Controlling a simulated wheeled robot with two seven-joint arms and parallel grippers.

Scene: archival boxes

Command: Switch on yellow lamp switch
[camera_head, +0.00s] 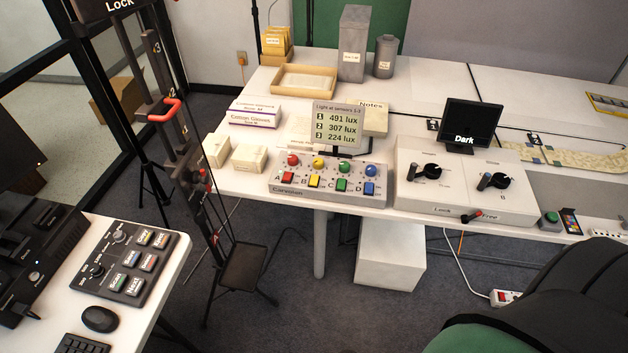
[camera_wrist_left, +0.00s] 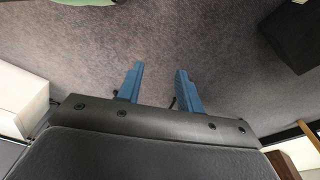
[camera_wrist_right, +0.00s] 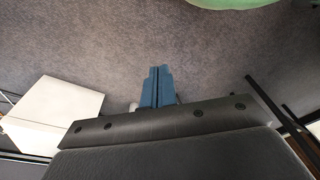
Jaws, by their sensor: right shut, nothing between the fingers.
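A grey control box (camera_head: 330,203) stands near the table's front edge. It has a row of round knobs in red, yellow, green and blue, with coloured switches below. The yellow knob (camera_head: 318,163) is second from the left, above the yellow switch (camera_head: 314,181), next to the letter B. Whether the yellow switch is on is too small to tell. My left gripper (camera_wrist_left: 156,84) is open and empty above the carpet in the left wrist view. My right gripper (camera_wrist_right: 160,70) is shut and empty above the carpet in the right wrist view. Neither gripper's fingers show in the head view.
A small display (camera_head: 336,126) behind the box reads 491, 307 and 224 lux. A two-lever box (camera_head: 465,190) stands to its right, white cartons (camera_head: 249,158) to its left. A thin stand (camera_head: 243,265) is on the floor at left. A white box (camera_head: 390,253) sits below the table.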

